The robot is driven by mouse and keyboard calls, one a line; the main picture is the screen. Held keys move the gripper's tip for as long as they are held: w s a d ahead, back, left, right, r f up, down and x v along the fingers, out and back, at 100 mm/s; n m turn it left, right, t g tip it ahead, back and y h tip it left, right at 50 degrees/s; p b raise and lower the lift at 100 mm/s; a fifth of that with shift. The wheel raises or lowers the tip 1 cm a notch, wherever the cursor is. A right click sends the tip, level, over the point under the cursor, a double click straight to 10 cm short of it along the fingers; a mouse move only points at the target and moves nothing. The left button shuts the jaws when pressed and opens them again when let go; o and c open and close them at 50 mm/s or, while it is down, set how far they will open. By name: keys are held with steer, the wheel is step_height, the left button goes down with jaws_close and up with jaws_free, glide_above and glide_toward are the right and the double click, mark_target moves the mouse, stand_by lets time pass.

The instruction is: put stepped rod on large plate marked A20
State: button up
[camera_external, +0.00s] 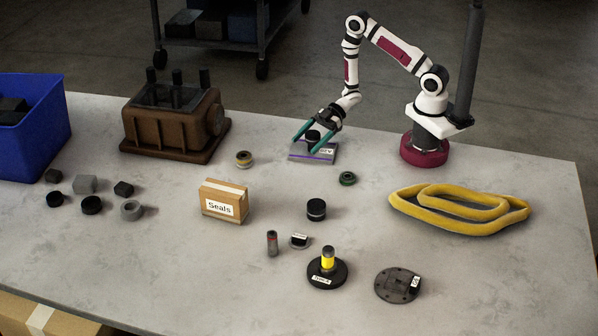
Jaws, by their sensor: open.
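My gripper (303,146), with teal fingers, is open over a grey rectangular plate (297,156) with a purple stripe and a small white label. A short black cylindrical part (313,136) shows between the fingers, apparently on that plate; the fingers partly hide it, and I cannot tell if they touch it. It may be the stepped rod. A slim dark rod with a reddish top (272,243) stands upright at the front middle. A round dark flange plate (393,286) with holes and a white label lies at the front right. I cannot read either plate's label.
A Seals box (223,203), a black cylinder (316,210), a labelled round stand with a yellow post (327,270) and small rings occupy the middle. A brown housing (172,120) and blue bin (35,130) stand left. A yellow belt (460,207) lies right.

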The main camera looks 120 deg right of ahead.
steer(key=v, duration=1.1)
steer(key=shift+s, duration=0.15)
